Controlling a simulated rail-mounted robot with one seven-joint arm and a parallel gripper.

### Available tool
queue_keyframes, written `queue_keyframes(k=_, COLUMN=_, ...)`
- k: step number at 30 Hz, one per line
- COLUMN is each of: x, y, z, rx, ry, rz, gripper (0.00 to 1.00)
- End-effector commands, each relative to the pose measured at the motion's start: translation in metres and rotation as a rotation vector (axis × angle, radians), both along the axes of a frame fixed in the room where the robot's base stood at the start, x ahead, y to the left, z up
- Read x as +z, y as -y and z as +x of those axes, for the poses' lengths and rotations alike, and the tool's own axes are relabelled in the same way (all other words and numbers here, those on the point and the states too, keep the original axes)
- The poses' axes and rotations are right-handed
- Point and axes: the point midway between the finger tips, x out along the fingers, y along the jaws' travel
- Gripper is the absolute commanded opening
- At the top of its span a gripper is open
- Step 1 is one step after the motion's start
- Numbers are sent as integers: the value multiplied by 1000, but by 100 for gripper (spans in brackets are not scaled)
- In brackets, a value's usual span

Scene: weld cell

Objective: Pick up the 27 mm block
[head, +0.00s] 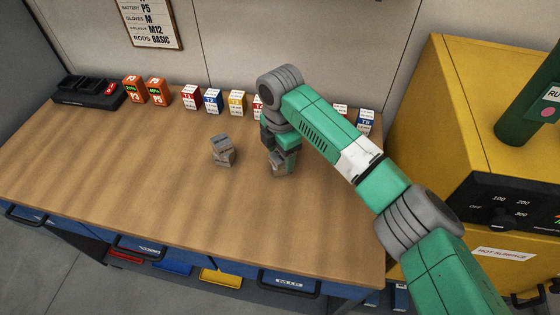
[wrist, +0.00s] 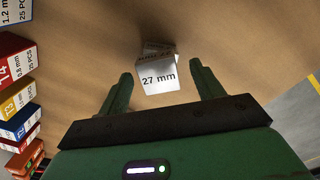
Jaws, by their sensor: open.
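The 27 mm block (wrist: 158,78) is a silver-grey block with "27 mm" printed on its top face. In the wrist view it lies between the tips of my gripper (wrist: 161,74), with gaps showing on both sides. Part of another grey piece shows just behind and below it.
Small coloured boxes (head: 213,101), orange batteries (head: 145,90) and a black charger (head: 88,94) line the back. A yellow oven (head: 450,100) stands at the right. The bench front is clear.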

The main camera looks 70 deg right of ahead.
Motion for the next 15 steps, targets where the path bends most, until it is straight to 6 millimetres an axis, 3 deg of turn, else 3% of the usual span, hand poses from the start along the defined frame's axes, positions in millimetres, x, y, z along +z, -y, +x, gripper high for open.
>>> queue_keyframes(k=6, x=-3, y=0, z=0, rx=0, ry=2, rz=-1, gripper=66)
queue_keyframes(k=14, x=-3, y=0, z=1, rx=1, ry=2, rz=-1, gripper=15)
queue_keyframes(k=15, x=-3, y=0, z=1, rx=1, ry=2, rz=-1, gripper=15)
